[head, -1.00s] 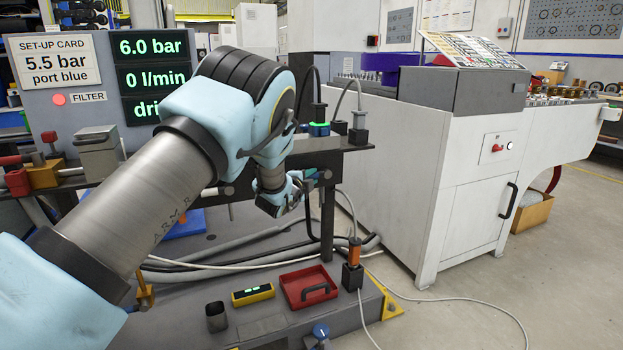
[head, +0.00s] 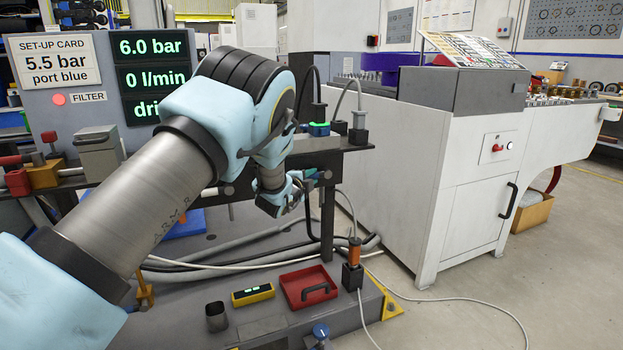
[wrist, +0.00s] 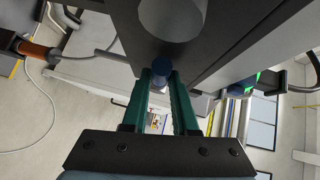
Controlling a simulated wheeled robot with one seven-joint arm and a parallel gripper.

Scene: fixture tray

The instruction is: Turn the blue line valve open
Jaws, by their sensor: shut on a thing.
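The handle sits under a dark rail, beside a grey cylinder (wrist: 172,18). In the head view my gripper (head: 308,181) is at the right end of the dark rail (head: 330,145), just below it. My arm and wrist hide most of the valve there, so its angle cannot be told. The display panel (head: 155,75) reads 6.0 bar and 0 l/min; its last line is partly covered.
A blue fitting with a green glow (head: 319,129) and black plugs with cables stand on the rail above my gripper. A red tray (head: 309,287) and a yellow level (head: 253,294) lie on the base below. A white machine (head: 400,180) stands close on the right.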

